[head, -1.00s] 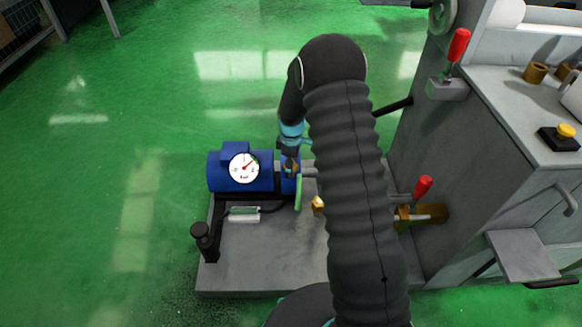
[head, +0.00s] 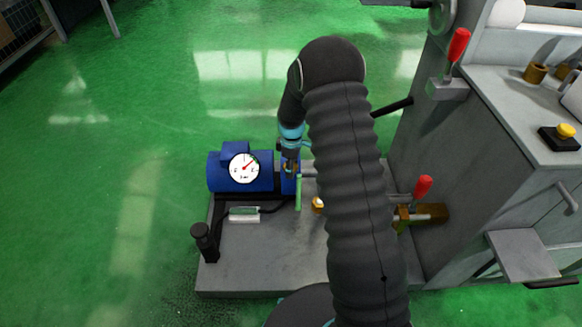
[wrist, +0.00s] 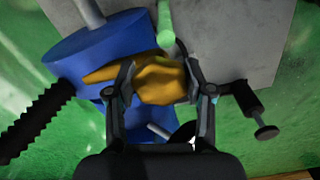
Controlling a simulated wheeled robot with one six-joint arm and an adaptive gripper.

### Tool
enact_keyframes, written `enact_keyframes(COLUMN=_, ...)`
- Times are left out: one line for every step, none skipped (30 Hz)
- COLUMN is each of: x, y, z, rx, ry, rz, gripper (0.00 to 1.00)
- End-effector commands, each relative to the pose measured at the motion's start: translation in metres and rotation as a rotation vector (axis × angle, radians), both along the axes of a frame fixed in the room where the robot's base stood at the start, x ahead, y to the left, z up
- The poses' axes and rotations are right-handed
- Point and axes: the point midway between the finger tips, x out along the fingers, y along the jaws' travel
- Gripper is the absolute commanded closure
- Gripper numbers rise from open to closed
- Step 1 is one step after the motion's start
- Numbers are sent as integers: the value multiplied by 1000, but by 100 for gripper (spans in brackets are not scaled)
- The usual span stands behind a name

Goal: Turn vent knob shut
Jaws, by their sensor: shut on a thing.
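The vent knob, a brass-yellow lobed handle (wrist: 158,82), sits beside the blue pump body (wrist: 95,52) in the wrist view. My gripper (wrist: 162,74) has one finger on each side of it and is shut on it. In the head view my gripper (head: 290,168) points down at the right end of the blue pump (head: 225,176), and the knob is mostly hidden there by the gripper. A round white gauge (head: 244,168) with a red needle faces the camera on the pump.
The pump stands on a grey base plate (head: 262,262) with a black post (head: 205,240) at its left corner. A green rod (head: 298,193) is close to my gripper. A red-handled brass valve (head: 421,205) and the grey machine cabinet stand to the right. Green floor is clear at left.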

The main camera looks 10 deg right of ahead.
Motion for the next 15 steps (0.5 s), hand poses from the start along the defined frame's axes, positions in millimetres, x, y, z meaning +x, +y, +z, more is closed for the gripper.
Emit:
enact_keyframes(x=0, y=0, z=-1, rx=0, ry=-1, rz=-16, gripper=82)
enact_keyframes(x=0, y=0, z=-1, rx=0, ry=-2, rz=-28, gripper=82)
enact_keyframes(x=0, y=0, z=-1, rx=0, ry=-2, rz=-48, gripper=82)
enact_keyframes(x=0, y=0, z=-1, rx=0, ry=-2, rz=-64, gripper=82)
enact_keyframes(x=0, y=0, z=-1, rx=0, ry=-2, rz=-83, gripper=82)
enact_keyframes(x=0, y=0, z=-1, rx=0, ry=-2, rz=-110, gripper=82)
enact_keyframes(x=0, y=0, z=-1, rx=0, ry=-2, rz=-131, gripper=82)
enact_keyframes(x=0, y=0, z=-1, rx=0, ry=-2, rz=-154, gripper=82)
enact_keyframes(x=0, y=0, z=-2, rx=0, ry=-2, rz=-187, gripper=82)
enact_keyframes(x=0, y=0, z=-2, rx=0, ry=-2, rz=-213, gripper=82)
enact_keyframes(x=0, y=0, z=-2, rx=0, ry=-2, rz=-241, gripper=82)
enact_keyframes(x=0, y=0, z=-2, rx=0, ry=-2, rz=-278, gripper=82)
enact_keyframes(x=0, y=1, z=-1, rx=0, ry=-2, rz=-306, gripper=82)
enact_keyframes(x=0, y=1, z=-1, rx=0, ry=-2, rz=-335, gripper=82)
enact_keyframes(x=-1, y=1, z=-1, rx=0, ry=-2, rz=-373, gripper=82)
